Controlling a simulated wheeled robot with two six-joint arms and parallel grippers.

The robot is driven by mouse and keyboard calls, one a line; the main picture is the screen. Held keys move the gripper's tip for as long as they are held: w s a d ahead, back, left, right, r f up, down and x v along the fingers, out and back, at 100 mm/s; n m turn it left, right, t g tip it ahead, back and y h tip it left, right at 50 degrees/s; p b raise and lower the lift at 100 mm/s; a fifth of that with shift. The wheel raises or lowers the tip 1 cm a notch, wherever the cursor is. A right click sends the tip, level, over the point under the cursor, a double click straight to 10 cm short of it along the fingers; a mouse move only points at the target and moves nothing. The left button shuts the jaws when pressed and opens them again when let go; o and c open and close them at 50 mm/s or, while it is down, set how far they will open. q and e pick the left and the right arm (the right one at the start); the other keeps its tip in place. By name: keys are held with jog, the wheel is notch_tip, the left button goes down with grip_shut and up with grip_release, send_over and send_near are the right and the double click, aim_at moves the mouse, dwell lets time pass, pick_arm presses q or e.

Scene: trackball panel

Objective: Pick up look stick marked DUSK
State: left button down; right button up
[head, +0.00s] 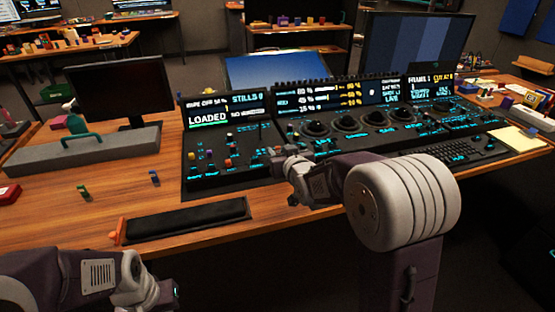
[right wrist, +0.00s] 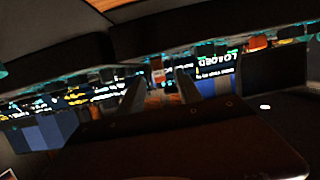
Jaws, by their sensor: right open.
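Several small coloured sticks stand in the left part of the black control panel (head: 262,134), among them a blue stick (head: 208,155) and an orange one (head: 228,162). A green stick (head: 83,192) and another blue stick (head: 155,178) stand apart on the wooden table. I cannot read DUSK on any of them. My right gripper (head: 281,157) is open above the panel, right of the panel's sticks. Its two fingers (right wrist: 160,90) show apart in the right wrist view, with no held stick clear between them. My left gripper (head: 140,288) is low at the left; its jaws are unclear.
A "LOADED" screen (head: 226,112) rises behind the panel's sticks. Trackballs (head: 317,128) and a keyboard (head: 460,150) are to the right. A black padded rest (head: 187,219) lies in front. A grey case with a green handle (head: 82,148) is at left.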

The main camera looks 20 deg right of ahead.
aim_at(277, 148)
jog(key=b+x, duration=0.1)
jog(key=x, duration=0.5)
jog(key=shift+f, duration=0.2)
jog(key=shift+r, duration=0.1)
jog(key=shift+c, duration=0.6)
grip_shut()
